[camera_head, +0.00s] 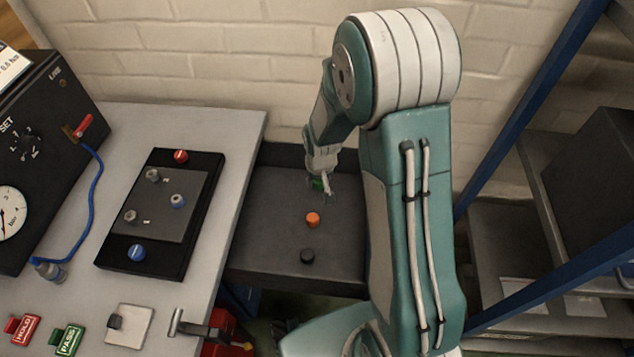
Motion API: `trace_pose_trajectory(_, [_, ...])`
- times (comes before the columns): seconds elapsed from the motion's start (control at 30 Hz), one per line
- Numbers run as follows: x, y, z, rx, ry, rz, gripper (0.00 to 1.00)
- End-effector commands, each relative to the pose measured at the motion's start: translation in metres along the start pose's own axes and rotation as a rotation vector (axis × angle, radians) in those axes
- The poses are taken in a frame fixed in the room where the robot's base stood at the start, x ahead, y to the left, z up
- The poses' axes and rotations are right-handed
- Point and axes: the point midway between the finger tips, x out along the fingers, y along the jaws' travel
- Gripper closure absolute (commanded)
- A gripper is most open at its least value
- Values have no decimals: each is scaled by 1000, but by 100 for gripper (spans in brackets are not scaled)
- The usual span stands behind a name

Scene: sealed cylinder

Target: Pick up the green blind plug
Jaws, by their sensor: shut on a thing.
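The green blind plug (317,184) shows as a small green patch at the fingertips of my gripper (323,187), near the back of the dark tray (260,215). My gripper points down and is shut on the green plug. The fingers hide most of the plug. I cannot tell whether it touches the tray floor or is just above it. An orange plug (313,219) and a black plug (307,256) stand in the same tray, in front of my gripper and apart from it.
Left of the tray is a grey bench with a black fixture plate (128,262), a gauge box (40,150), a blue hose (93,205) and red HOLD and green PASS tags (67,340). A blue-framed shelf (560,110) stands at right. A brick wall is close behind.

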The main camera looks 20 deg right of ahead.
Motion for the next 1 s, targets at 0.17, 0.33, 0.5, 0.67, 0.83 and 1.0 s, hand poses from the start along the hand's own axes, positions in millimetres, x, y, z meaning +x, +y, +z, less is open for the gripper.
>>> trace_pose_trajectory(0.17, [-28,-3,15,-1,4,0,99])
trace_pose_trajectory(0.33, [-48,-6,36,0,1,0,99])
trace_pose_trajectory(0.5, [-64,-11,62,-1,1,0,99])
trace_pose_trajectory(0.67, [-77,-14,82,0,2,0,99])
trace_pose_trajectory(0.83, [-86,-16,97,-1,1,0,99])
trace_pose_trajectory(1.0, [-90,-17,104,0,-1,0,99])
